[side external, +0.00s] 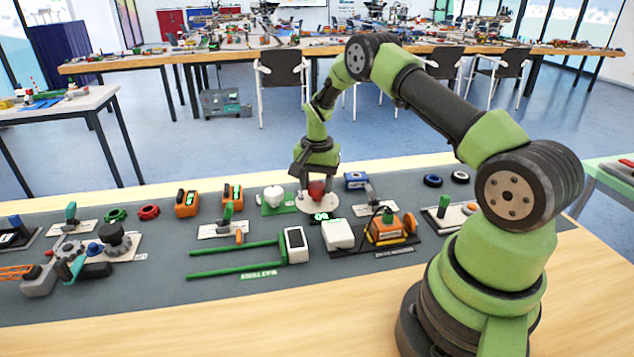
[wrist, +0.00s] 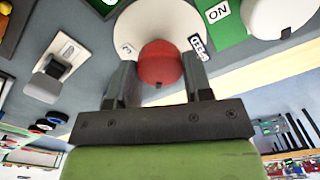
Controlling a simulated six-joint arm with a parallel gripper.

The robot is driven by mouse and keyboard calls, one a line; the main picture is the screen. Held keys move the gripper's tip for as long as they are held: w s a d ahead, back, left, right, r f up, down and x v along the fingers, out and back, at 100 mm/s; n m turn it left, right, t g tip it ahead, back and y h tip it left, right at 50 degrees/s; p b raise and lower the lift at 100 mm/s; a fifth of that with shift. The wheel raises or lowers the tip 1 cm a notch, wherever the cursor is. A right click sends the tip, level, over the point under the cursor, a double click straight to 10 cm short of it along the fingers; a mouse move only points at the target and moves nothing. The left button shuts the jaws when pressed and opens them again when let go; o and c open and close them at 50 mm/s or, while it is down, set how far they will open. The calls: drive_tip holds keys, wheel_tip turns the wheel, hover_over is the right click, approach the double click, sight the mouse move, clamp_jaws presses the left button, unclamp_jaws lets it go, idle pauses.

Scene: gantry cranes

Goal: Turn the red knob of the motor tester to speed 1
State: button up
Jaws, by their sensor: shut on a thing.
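The red knob (side external: 317,190) sits on a round white dial plate (side external: 303,206) on the grey mat. In the wrist view the red knob (wrist: 159,63) is at the centre, with the white dial plate (wrist: 140,22) around it. My gripper (side external: 318,184) points down over the dial. Its two fingers (wrist: 159,72) are on opposite sides of the knob and shut on it. A small dark display with green digits (side external: 321,216) is in front of the dial.
A white knob (side external: 273,194) on a green plate stands close left of the dial; an ON label (wrist: 217,13) shows there. A blue device (side external: 355,181) and a lever switch (side external: 372,197) are close right. A white box (side external: 338,235) and an orange device (side external: 386,231) are in front.

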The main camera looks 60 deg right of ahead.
sight(317, 185)
drive_tip(key=shift+a, duration=0.1)
drive_tip(key=o, duration=0.9)
wheel_tip(317, 185, up, 10)
drive_tip(key=shift+f, duration=0.1)
idle(0.4)
